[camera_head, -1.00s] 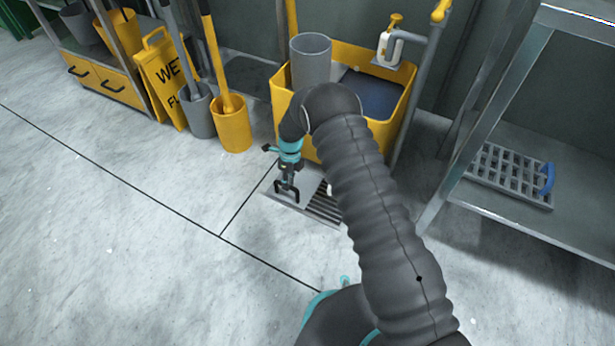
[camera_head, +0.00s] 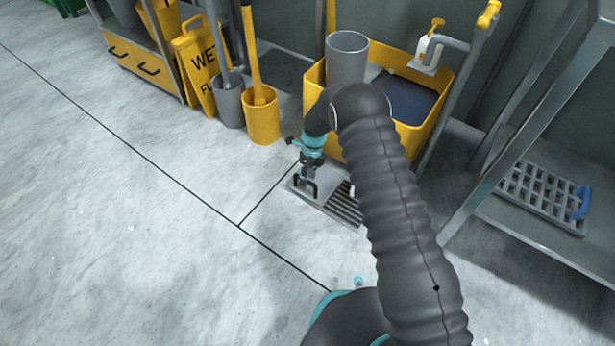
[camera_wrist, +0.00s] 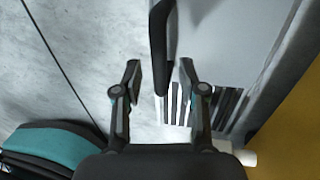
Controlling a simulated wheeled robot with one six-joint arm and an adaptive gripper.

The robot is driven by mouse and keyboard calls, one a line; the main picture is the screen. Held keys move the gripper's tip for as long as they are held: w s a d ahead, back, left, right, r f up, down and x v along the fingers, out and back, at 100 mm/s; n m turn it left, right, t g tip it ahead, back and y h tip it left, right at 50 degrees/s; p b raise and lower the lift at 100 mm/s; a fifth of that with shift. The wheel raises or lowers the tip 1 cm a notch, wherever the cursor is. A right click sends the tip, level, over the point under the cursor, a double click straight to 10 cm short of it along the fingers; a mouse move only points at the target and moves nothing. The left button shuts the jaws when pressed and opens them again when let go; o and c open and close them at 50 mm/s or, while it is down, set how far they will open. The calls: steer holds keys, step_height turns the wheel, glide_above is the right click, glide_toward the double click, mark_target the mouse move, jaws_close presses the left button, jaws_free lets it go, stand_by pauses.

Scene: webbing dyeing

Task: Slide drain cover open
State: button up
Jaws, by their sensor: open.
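The drain cover (camera_head: 325,182) is a flat light-grey plate on the floor drain, with a black upright handle (camera_head: 313,190) at its left part. Dark slats of the drain grate (camera_head: 343,208) show beside it, on its right. In the wrist view the black handle (camera_wrist: 158,45) runs down between my fingertips, with the grey cover (camera_wrist: 215,40) and the slats (camera_wrist: 228,105) to its right. My gripper (camera_wrist: 160,78) is open, one finger on each side of the handle, with visible gaps. In the head view my gripper (camera_head: 308,172) is at the handle; my arm hides part of the drain's right side.
A yellow bucket (camera_head: 425,140) stands right behind the drain. A yellow cup (camera_head: 262,122) and a grey cup (camera_head: 230,108) hold long handles, near a wet-floor sign (camera_head: 195,68). A metal shelf with a grey grate (camera_head: 540,190) is at right. Floor at left is clear.

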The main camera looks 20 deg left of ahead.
step_height(320, 180, up, 12)
steer(key=w, duration=0.2)
steer(key=shift+d+f, duration=0.2)
steer(key=shift+d, duration=0.2)
steer(key=shift+w, duration=0.1)
steer(key=s+d+f+n+g, duration=0.1)
steer(key=s+d+f+n, duration=0.2)
steer(key=n, duration=0.6)
steer(key=s+d+r+n+t+p, duration=0.3)
steer(key=s+d+r, duration=0.7)
steer(key=r, duration=0.6)
steer(key=s+d+r+n+t+p, duration=0.2)
steer(key=s+d+r+n, duration=0.3)
steer(key=s+d+r, duration=0.5)
steer(key=s+d+r+n+t+p, duration=0.3)
steer(key=s+d+r, duration=0.7)
steer(key=r, duration=1.2)
steer(key=shift+r+n+t+h+p, duration=0.3)
steer(key=shift+r+n+h+p, duration=0.15)
steer(key=shift+n, duration=0.55)
